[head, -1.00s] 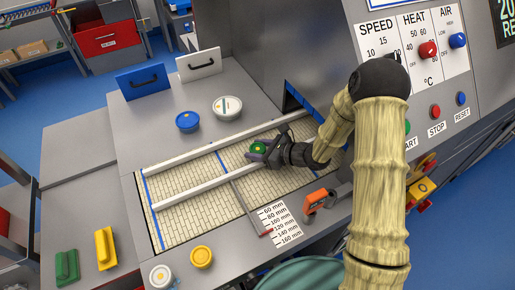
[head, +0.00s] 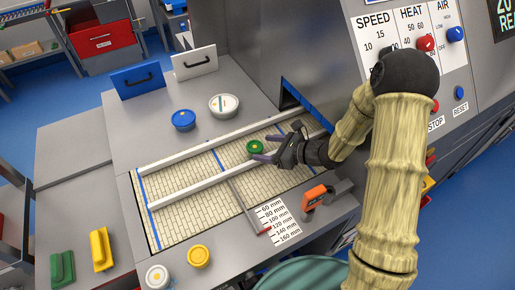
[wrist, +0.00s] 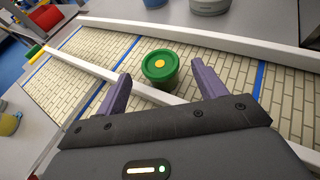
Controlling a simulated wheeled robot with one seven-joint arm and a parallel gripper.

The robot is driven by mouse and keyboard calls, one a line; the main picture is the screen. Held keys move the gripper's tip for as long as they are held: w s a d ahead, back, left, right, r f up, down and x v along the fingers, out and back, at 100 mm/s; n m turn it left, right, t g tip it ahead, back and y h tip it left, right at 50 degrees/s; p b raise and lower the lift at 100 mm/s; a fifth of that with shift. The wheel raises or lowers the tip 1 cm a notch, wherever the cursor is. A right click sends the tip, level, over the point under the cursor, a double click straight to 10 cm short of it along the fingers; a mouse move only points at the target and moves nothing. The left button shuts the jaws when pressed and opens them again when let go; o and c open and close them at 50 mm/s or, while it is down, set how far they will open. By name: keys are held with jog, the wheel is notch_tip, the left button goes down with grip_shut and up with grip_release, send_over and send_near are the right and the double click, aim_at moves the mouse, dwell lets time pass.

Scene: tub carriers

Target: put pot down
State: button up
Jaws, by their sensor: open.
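The green pot (head: 255,146) stands upright on the tiled conveyor belt, between the two white rails. In the wrist view the pot (wrist: 160,67) has a green lid with a yellow dot and sits just beyond my fingertips, near the lower rail. My gripper (head: 276,145) is open, its purple fingers spread and empty, a little to the right of the pot. In the wrist view my gripper (wrist: 160,85) has one finger on each side, with a gap between them and the pot.
A blue pot (head: 184,120) and a white pot (head: 223,105) stand on the grey deck behind the far rail (head: 205,138). The near rail (head: 190,190) crosses below my gripper. Yellow (head: 198,256) and white (head: 158,276) pots stand at the front. An orange-handled tool (head: 314,196) is to the right.

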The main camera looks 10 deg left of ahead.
jog(key=shift+v, duration=1.3)
